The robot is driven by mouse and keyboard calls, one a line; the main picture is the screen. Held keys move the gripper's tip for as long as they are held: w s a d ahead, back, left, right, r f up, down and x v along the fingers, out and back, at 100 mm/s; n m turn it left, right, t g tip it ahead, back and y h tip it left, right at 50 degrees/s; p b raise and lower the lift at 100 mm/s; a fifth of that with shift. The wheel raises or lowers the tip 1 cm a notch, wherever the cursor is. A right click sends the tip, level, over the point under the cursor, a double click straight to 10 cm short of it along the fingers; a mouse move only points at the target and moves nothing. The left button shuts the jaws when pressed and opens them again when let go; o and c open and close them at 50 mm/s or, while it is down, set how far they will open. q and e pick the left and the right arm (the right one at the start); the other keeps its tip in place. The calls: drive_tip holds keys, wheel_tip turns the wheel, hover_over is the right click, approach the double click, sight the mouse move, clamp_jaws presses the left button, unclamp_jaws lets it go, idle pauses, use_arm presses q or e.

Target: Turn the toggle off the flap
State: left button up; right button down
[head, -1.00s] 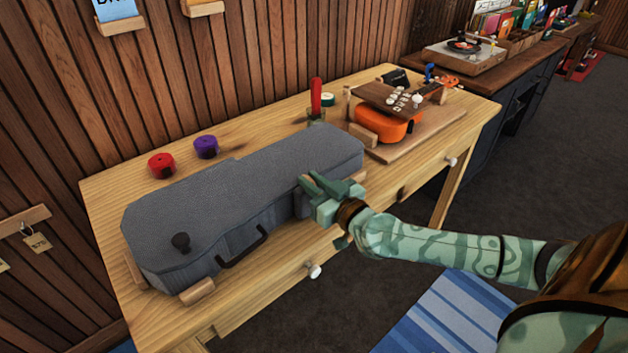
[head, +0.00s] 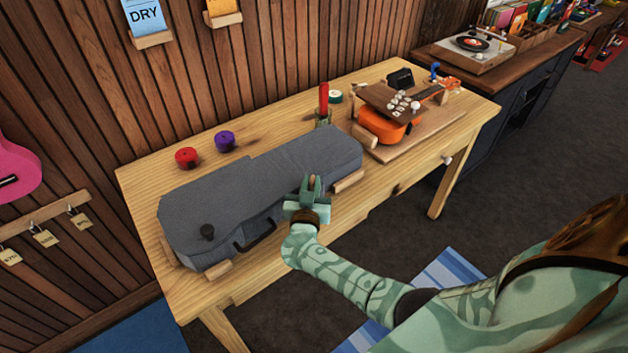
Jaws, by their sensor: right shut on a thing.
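A grey ukulele case (head: 265,185) lies closed on the wooden workbench, propped on small wooden blocks. My left gripper is out of view.
An orange ukulele (head: 385,126) rests on a board at the bench's right. Red (head: 187,157) and purple (head: 225,141) round items and a red-handled tool (head: 323,100) stand behind the case. The bench front strip (head: 335,220) is mostly clear.

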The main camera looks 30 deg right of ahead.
drive_tip(key=shift+w+a+m+g+h, duration=0.1)
drive_tip(key=shift+a+m+g+h, duration=0.05)
drive_tip(key=shift+m+g+h, duration=0.5)
drive_tip(key=shift+g+h, duration=0.25)
drive_tip(key=c, duration=1.4)
unclamp_jaws()
drive_tip(key=shift+w, duration=0.1)
drive_tip(key=shift+o, duration=0.2)
